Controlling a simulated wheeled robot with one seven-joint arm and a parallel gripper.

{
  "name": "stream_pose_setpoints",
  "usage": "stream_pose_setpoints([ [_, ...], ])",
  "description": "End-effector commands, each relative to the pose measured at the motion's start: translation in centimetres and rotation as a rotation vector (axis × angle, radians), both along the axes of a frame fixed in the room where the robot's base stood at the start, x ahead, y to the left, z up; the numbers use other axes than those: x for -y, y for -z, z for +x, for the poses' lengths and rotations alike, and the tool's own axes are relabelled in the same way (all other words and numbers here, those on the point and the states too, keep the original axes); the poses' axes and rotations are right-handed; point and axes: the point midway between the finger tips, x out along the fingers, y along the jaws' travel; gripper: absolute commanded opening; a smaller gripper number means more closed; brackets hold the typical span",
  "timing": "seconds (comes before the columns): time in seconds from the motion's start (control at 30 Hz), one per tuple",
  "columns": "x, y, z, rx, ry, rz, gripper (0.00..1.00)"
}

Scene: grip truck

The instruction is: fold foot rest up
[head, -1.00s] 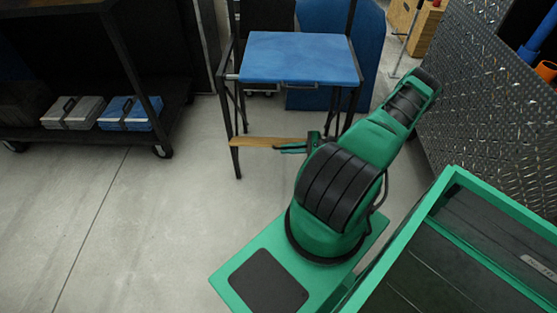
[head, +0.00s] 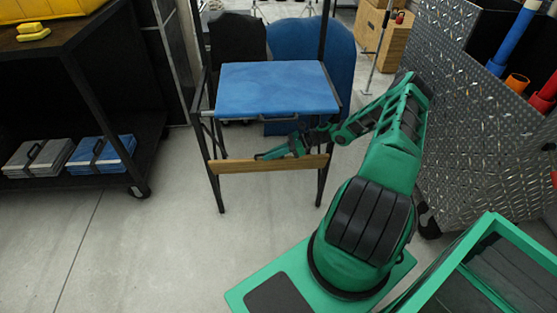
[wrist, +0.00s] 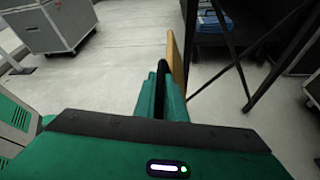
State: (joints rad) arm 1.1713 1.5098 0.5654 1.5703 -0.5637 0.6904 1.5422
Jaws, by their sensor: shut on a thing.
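A tall folding chair with a blue seat (head: 280,88) and dark legs stands ahead in the head view. Its foot rest (head: 228,167), a wooden board, runs across the front legs below the seat, its broad face toward the camera. In the wrist view the board (wrist: 175,65) stands along the right side of my fingers. In the wrist view my gripper (wrist: 160,85) is shut on the foot rest, with a dark strip between the fingers. The exact contact is partly hidden.
A dark cart (head: 75,60) with grey and blue cases stands at the left. A diamond-plate cabinet (head: 460,110) is close on the right beside my arm. A blue panel (head: 310,50) stands behind the chair. Floor in front of the chair is clear.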

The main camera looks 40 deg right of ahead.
Motion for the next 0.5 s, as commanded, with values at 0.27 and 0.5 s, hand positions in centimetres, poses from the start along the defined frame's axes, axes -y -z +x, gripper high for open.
stream_pose_setpoints([
  [0.27, -0.95, -0.19, 1.19, 0.002, -0.017, -0.003, 0.0],
  [0.5, -1.1, -0.16, 1.31, 0.001, -0.018, -0.003, 0.0],
])
